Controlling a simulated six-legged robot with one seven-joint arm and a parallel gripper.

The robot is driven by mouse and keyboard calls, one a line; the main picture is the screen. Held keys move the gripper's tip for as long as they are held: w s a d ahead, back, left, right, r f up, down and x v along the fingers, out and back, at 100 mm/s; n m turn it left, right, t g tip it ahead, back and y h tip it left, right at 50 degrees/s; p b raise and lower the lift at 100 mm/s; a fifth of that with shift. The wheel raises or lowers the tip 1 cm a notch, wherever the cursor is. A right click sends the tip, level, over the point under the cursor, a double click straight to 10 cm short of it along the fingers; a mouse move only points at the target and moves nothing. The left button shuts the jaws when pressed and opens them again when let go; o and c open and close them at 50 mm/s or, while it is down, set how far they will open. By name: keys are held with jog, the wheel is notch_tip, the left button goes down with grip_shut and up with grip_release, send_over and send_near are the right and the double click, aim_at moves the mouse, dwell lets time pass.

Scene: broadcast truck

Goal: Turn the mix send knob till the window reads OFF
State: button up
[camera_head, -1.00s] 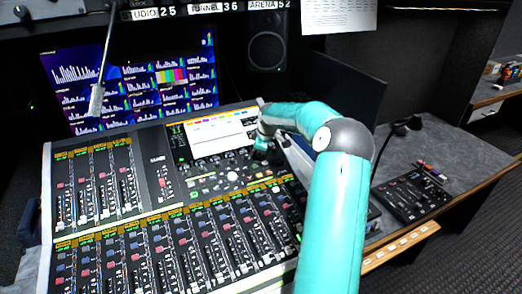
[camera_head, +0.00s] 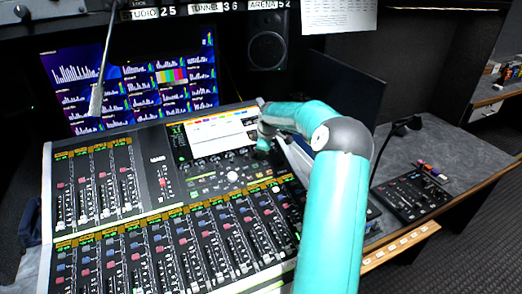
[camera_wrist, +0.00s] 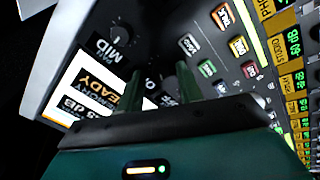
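In the wrist view a lit window (camera_wrist: 82,91) with upside-down text shows "READY", "MEMORY" and part of a reading ending in "5 dB"; my gripper hides the rest. A black knob marked MID (camera_wrist: 124,41) stands beyond it. A dark knob (camera_wrist: 169,84) shows partly between my fingers, its label mostly covered, so I cannot tell whether it is the mix send knob. My gripper (camera_wrist: 160,88) has its two fingers apart, reaching down to the panel; contact with the knob is unclear. In the head view my gripper (camera_head: 263,146) is at the right edge of the console screen.
The mixing console (camera_head: 160,196) fills the middle, with rows of faders and lit buttons. A gooseneck lamp (camera_head: 97,97) hangs at the left, a dark monitor (camera_head: 345,92) stands behind my arm, and a small black control box (camera_head: 411,197) lies on the right desk.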

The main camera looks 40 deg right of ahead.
dwell(0.3)
jog(key=v, duration=1.3)
jog(key=shift+r, duration=0.3)
jog(key=shift+a, duration=0.15)
jog(key=s+a+r+m+h, duration=0.1)
jog(key=s+a+r, duration=0.2)
jog(key=a, duration=1)
jog(key=s+a+r+m, duration=0.2)
jog(key=s+a+r, duration=0.15)
jog(key=a, duration=0.95)
jog(key=s+a+f+m+t+y, duration=0.1)
jog(key=s+a+m, duration=0.4)
jog(key=s+a, duration=1)
jog(key=s+f+y, duration=0.1)
jog(key=s, duration=0.3)
jog(key=shift+s+a, duration=0.3)
jog(key=shift+a, duration=0.05)
